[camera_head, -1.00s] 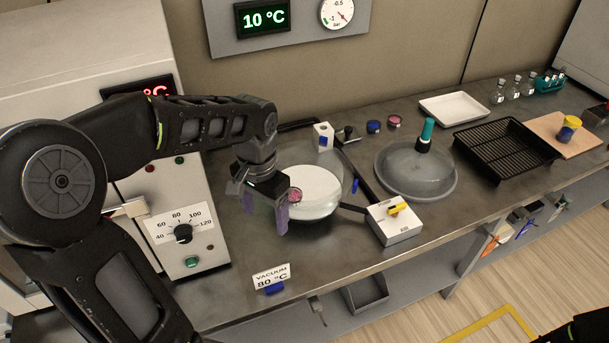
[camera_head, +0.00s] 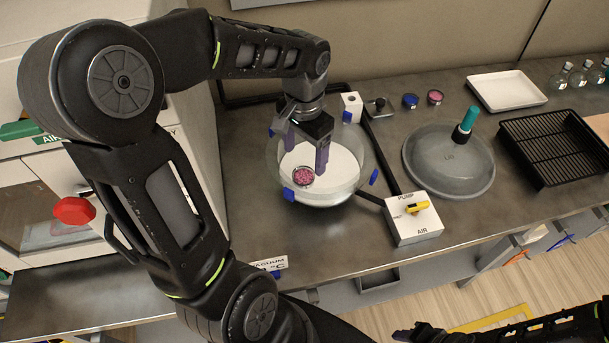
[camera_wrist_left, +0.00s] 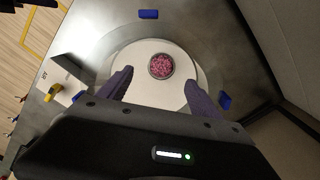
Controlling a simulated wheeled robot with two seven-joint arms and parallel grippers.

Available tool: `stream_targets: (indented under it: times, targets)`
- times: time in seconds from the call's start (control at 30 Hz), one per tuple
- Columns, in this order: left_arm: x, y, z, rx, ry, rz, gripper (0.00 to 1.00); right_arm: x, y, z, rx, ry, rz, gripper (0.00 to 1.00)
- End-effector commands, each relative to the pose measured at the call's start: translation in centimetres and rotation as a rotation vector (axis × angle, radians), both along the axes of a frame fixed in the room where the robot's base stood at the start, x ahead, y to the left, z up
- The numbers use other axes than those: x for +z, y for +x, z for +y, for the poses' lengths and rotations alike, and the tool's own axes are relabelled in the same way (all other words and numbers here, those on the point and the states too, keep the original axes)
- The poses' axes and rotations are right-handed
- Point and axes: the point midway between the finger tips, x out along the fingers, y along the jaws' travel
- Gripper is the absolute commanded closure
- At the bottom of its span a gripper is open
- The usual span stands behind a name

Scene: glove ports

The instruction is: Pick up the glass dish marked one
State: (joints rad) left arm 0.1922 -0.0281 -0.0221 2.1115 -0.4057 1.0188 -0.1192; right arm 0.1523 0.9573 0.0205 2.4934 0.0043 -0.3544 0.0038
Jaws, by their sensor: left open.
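A small round glass dish with pink contents (camera_head: 303,176) sits on the white plate (camera_head: 345,165) inside a wide glass bowl (camera_head: 366,160). I cannot read a mark on it. It also shows in the left wrist view (camera_wrist_left: 161,66), ahead of and between the fingers. My left gripper (camera_head: 306,150) is open and empty, its purple fingers over the plate, just behind the dish in the head view. The fingers show apart in the left wrist view (camera_wrist_left: 159,82). My right gripper (camera_head: 418,333) is partly in view at the bottom edge, its jaws unclear.
A grey domed lid with a teal knob (camera_head: 450,165) lies right of the bowl. A valve box with a yellow handle (camera_head: 413,218) stands in front. Blue and pink small dishes (camera_head: 422,98), a black rack (camera_head: 555,150) and a white tray (camera_head: 506,90) are further right.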

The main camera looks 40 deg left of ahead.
Motion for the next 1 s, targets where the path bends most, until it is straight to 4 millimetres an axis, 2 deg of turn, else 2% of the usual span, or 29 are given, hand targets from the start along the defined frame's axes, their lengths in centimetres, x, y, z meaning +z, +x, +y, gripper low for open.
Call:
stream_targets:
  times: [0.17, 0.57, 0.8, 1.0]
  targets:
    - [-1.7, -0.1, 0.0, 0.0, -0.002, 0.002, 0.26, 0.2, 0.0, 0.0, 0.0, -0.001, 0.0, 0.64]
    - [-2.4, 0.0, 0.1, 0.0, -0.001, 0.002, 0.26, 0.4, 0.0, 0.0, -0.001, -0.001, 0.001, 0.64]
    - [-5.8, 0.1, 0.3, 0.0, -0.001, 0.005, 0.26, 1.1, -0.1, -0.1, -0.001, -0.003, 0.004, 0.64]
    - [-7.0, 0.2, 0.3, 0.0, -0.001, 0.001, 0.26, 1.2, -0.2, -0.1, -0.002, -0.003, 0.004, 0.64]
